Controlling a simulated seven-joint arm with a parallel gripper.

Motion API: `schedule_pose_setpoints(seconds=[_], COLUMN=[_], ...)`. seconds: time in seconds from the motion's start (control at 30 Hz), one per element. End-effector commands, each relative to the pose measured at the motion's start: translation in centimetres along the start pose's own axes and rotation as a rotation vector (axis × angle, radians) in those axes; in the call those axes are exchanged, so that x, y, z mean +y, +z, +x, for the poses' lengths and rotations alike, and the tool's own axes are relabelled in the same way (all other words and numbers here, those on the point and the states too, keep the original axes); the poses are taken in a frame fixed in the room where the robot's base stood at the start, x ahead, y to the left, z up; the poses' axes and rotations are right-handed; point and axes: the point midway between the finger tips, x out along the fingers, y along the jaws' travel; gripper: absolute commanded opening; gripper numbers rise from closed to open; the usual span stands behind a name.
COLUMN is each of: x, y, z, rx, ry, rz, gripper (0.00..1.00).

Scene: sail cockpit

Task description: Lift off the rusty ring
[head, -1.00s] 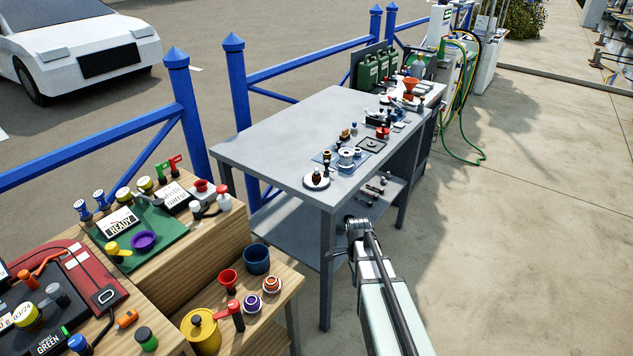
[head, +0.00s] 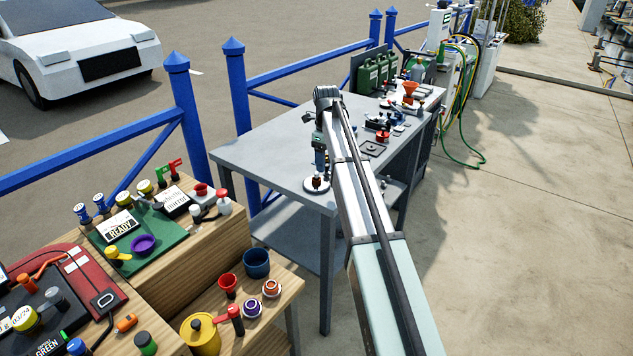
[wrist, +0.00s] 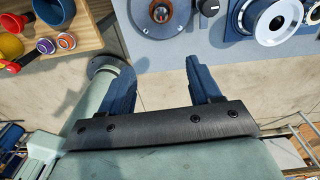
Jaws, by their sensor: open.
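A rusty brown ring (wrist: 149,20) sits around a dark post on a round pale base (wrist: 131,22) at the top of the wrist view. In the head view the same base (head: 310,187) stands near the grey table's front corner, with a small dark-brown piece (head: 318,181) on it; the ring itself is too small to tell apart there. My gripper (wrist: 161,66) is open and empty, its two blue fingers apart. In the wrist view the base lies beyond the fingertips, roughly in line with the gap. In the head view my gripper (head: 320,160) is just above and behind the base.
Several red and dark parts crowd the table's far end. The wooden bench (head: 245,310) with cups and knobs is at left. The table's left part (head: 260,150) is bare.

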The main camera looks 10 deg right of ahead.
Motion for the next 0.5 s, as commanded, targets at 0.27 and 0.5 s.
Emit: schedule_pose_setpoints(seconds=[0.27,0.5], x=[-0.5,-0.4], y=[4.8,4.9], z=[-5.5,-4.0], rx=[-0.038,-0.039], ry=[-0.021,-0.021], rz=[0.027,0.028], gripper=[0.63,0.63])
